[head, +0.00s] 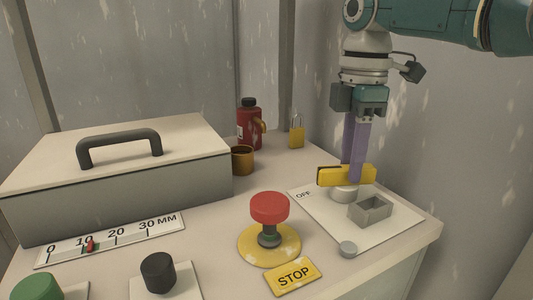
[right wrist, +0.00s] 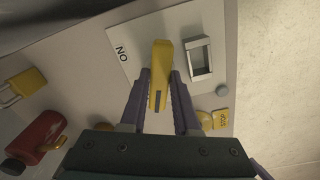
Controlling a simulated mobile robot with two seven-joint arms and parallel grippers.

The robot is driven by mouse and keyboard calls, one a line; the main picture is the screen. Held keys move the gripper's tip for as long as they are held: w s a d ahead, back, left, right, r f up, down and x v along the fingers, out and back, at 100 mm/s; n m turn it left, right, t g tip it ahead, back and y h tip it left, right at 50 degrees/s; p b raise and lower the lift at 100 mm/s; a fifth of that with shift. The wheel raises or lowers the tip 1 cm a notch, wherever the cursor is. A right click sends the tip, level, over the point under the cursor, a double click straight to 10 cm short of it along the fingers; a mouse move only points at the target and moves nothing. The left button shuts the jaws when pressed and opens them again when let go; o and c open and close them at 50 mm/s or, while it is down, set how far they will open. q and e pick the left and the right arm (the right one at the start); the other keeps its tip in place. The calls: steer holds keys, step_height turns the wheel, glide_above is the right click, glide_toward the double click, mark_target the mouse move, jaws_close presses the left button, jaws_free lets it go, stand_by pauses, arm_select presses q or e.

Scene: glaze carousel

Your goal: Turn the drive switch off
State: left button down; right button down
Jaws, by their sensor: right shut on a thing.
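The drive switch has a yellow bar handle (head: 331,177) on a pale round base, on a white plate (head: 330,225). The handle also shows in the right wrist view (right wrist: 160,62). Its dark-marked end points left in the head view, toward the OFF label (head: 303,196). An ON label (right wrist: 121,53) shows on the plate in the right wrist view, off to the handle's side. My right gripper (head: 355,172) comes from above, its purple fingers shut on the handle, one on each side. It also shows in the right wrist view (right wrist: 160,80). My left gripper is not in view.
A grey open-topped box (head: 384,209) and a grey round knob (head: 348,249) are close to the switch. A red stop button (head: 269,207) stands left of the plate. A yellow padlock (head: 296,137) and a red bottle (head: 248,128) stand behind. A lidded box (head: 200,180) fills the left.

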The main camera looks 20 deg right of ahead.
stand_by(0.3)
steer(key=shift+r+n+p, duration=0.1)
steer(key=shift+n+p, duration=0.35)
steer(key=shift+n, duration=0.45)
steer(key=shift+w+n, duration=0.1)
steer(key=shift+n, duration=1.3)
steer(key=c, duration=0.6)
jaws_free()
steer(key=shift+c, duration=0.2)
step_height(320, 180, up, 10)
steer(key=p, duration=0.2)
steer(key=shift+p, duration=0.3)
